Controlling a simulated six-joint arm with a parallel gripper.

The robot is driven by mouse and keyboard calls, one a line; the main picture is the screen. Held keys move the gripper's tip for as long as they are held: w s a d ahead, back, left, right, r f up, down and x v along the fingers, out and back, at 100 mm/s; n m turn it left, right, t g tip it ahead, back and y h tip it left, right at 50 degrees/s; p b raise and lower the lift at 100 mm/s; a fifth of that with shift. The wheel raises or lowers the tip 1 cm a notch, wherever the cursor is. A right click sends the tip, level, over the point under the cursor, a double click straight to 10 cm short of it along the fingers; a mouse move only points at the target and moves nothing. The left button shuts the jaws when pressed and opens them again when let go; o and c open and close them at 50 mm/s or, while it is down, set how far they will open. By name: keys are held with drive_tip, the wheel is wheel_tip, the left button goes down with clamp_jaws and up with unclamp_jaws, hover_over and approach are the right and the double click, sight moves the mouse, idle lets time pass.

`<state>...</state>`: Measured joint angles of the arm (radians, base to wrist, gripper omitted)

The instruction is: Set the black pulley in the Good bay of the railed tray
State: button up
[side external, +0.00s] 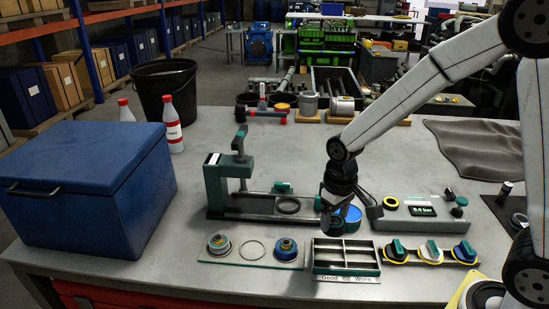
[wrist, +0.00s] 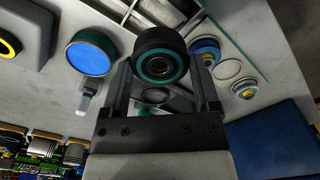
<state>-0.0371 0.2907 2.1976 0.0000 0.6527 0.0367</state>
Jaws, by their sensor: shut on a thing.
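The black pulley (wrist: 160,56), with a teal ring round its hub, is held between the two fingers of my gripper (wrist: 163,75) in the wrist view. In the side view my gripper (side external: 332,212) points down just behind the railed tray (side external: 346,270), above the bench. The pulley is hard to make out there against the dark gripper. The tray has several compartments split by rails, with a Good label at front left and a Worn label at front right. Its bays look empty. Part of the tray also shows at the top of the wrist view (wrist: 165,14).
A plate (side external: 228,259) with two round parts and a ring lies left of the tray. A rack of teal, white and blue knobs (side external: 430,252) stands right. A blue-topped disc (side external: 349,214) is close to my gripper. Behind are a press fixture (side external: 228,178) and gauge box (side external: 420,217).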

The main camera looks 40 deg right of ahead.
drive_tip(key=shift+f, duration=3.1)
drive_tip(key=shift+f, duration=1.05)
drive_tip(key=o, duration=1.1)
drive_tip(key=shift+r, duration=3.5)
drive_tip(key=shift+r, duration=2)
